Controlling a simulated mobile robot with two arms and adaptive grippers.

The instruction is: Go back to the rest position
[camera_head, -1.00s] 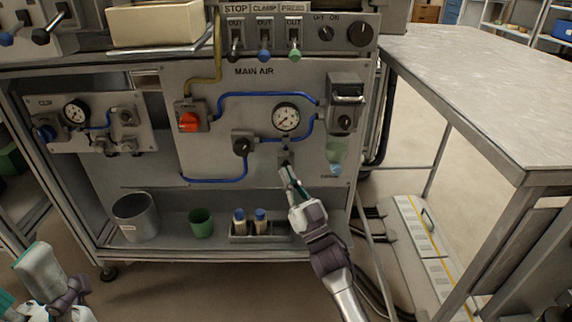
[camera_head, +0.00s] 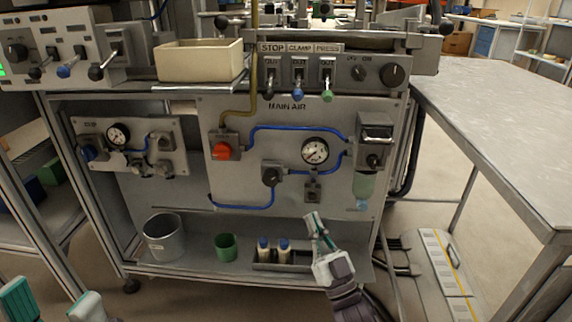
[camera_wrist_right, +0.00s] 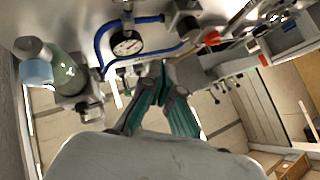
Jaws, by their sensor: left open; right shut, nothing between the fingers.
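My right gripper (camera_head: 313,220) is shut and empty, with teal fingers pointing up. In the head view it overlaps the lower edge of the MAIN AIR panel (camera_head: 225,178), below a small fitting (camera_head: 312,192) under the pressure gauge (camera_head: 315,151). In the right wrist view, the right gripper's fingers (camera_wrist_right: 158,75) come together below the gauge (camera_wrist_right: 127,44), with nothing between them. My left gripper (camera_head: 52,303) is open and empty at the bottom left, its two teal fingertips apart and clear of the bench. Most of the left arm is out of view.
A grey cup (camera_head: 164,240), a green cup (camera_head: 226,248) and a tray with two blue-capped bottles (camera_head: 284,250) stand on the lower shelf. A glass bowl (camera_head: 363,186) hangs under the regulator. A grey table (camera_head: 490,105) stands at the right. A cream bin (camera_head: 200,60) sits above.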

